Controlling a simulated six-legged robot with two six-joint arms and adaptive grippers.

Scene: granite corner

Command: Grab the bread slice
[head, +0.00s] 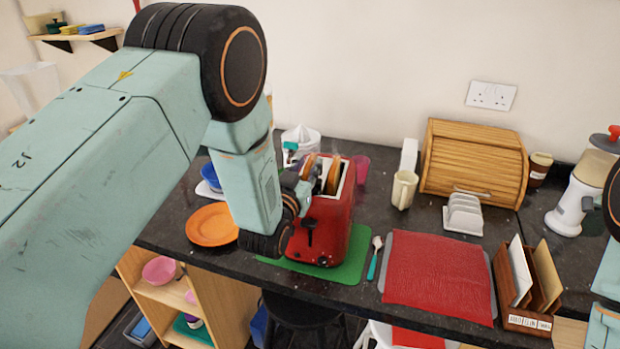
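A red toaster (325,222) stands on a green mat (350,268) on the dark counter. Two browned bread slices stick up from its top: one bread slice (334,175) on the right, and another bread slice (310,166) on the left, partly hidden by my gripper. My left gripper (303,186) is at the toaster's top left, close to the left slice. My own wrist covers much of it, so I cannot tell whether its fingers are open, shut or touching bread. My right gripper is out of view; only parts of that arm show at the right edge.
An orange plate (212,225) lies left of the toaster. A spoon (374,257), a red cloth (438,275), a cream mug (403,189) and a white toast rack (463,214) are to its right. A wooden bread bin (473,160) stands behind, with a pink cup (361,168) near the toaster.

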